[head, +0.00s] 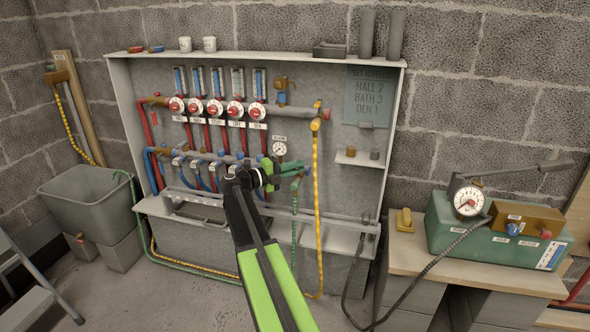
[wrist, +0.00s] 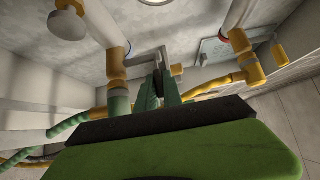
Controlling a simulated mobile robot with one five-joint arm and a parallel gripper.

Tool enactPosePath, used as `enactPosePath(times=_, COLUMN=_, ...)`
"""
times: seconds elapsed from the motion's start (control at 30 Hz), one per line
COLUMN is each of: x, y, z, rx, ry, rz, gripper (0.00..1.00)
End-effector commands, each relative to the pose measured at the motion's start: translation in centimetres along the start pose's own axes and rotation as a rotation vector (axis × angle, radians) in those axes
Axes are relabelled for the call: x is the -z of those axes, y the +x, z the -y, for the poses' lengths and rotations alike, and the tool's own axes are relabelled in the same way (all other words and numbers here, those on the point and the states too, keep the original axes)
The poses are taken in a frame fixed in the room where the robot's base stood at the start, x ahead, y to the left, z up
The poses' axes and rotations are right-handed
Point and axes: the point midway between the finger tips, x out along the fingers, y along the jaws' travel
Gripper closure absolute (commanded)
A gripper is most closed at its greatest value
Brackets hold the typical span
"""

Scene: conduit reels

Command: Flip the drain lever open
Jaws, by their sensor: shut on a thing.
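My gripper (head: 276,170) is at the right end of the lower pipe manifold (head: 226,159), in front of the grey cabinet's back panel. In the wrist view its green fingers (wrist: 160,90) are closed together on a thin dark piece, which looks like the drain lever (wrist: 157,78). Most of that lever is hidden between the fingers, so its exact angle cannot be told. A brass valve fitting (wrist: 117,65) with a green hose end is just left of the fingers. In the head view the green drain hose (head: 295,205) hangs right of my gripper.
A yellow hose (head: 316,200) hangs close right of my gripper. A pressure gauge (head: 279,149) is just above it. A green test pump (head: 492,230) stands on the bench at right. A grey tub (head: 88,195) stands at left.

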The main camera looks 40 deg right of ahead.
Motion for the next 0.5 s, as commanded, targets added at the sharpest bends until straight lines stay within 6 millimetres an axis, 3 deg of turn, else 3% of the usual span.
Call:
enactPosePath(times=0.07, x=0.12, y=0.22, z=0.03, rx=0.001, ry=0.0, rz=-0.004, gripper=1.0)
enactPosePath(times=0.1, x=0.11, y=0.21, z=0.03, rx=0.001, ry=0.0, rz=-0.004, gripper=0.84)
enactPosePath(times=0.23, x=0.07, y=0.13, z=0.02, rx=0.001, ry=0.0, rz=-0.002, gripper=0.67)
enactPosePath(times=0.5, x=0.01, y=-0.01, z=0.01, rx=0.0, ry=0.0, rz=0.0, gripper=0.67)
